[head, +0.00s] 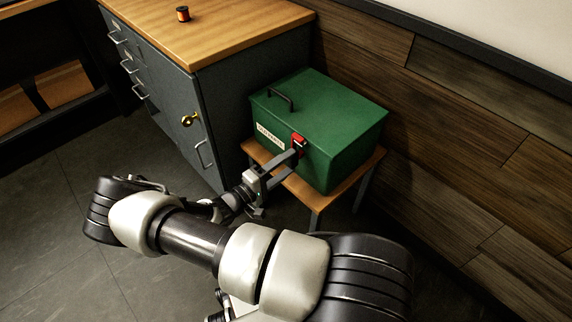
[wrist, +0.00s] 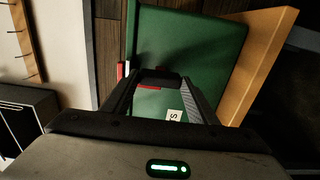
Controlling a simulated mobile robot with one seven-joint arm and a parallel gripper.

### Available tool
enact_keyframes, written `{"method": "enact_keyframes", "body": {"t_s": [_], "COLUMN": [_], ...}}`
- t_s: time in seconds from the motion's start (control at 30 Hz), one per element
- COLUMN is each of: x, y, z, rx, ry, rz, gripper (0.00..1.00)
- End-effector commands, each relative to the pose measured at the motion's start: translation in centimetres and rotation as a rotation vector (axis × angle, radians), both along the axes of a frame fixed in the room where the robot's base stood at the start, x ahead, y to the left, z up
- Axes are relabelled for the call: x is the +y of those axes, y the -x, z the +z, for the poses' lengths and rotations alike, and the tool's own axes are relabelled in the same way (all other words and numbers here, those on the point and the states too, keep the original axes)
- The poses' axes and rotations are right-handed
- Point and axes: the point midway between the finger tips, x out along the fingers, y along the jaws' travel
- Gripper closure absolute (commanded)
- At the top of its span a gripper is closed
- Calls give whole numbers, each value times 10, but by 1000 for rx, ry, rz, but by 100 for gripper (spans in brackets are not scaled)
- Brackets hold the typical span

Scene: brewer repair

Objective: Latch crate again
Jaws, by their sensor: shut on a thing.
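The green crate (head: 325,118) stands on a small wooden stand with its lid down. A red latch (head: 299,143) is on its front face, near the top edge. A white label (head: 269,136) is to the left of the latch, and a dark handle (head: 281,98) is on the lid. My gripper (head: 296,151) is at the latch, its fingers shut on it. In the wrist view the crate (wrist: 190,50) fills the middle behind my fingers (wrist: 158,78), and a bit of red shows between and beside them. Whether the latch is fastened is hidden by my fingers.
The wooden stand (head: 259,154) sits between a grey cabinet (head: 215,105) and the wood-panelled wall (head: 470,130). The cabinet has a wooden top with a small orange-and-black object (head: 183,14) and a brass key-like piece (head: 190,120) on its door. The floor at left is clear.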

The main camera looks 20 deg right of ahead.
Motion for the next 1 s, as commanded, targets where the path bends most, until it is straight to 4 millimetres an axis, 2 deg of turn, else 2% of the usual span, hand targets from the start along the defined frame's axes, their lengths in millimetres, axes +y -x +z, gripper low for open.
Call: {"method": "enact_keyframes", "body": {"t_s": [0.5,0.53,0.63,1.0], "x": [2,2,1,4], "y": [-1,-1,-1,1], "z": [-1,-1,0,0], "rx": [-25,-25,-24,-20], "ry": [-12,-12,-11,-8], "rz": [2,2,2,2], "gripper": [87,45,28,28]}}
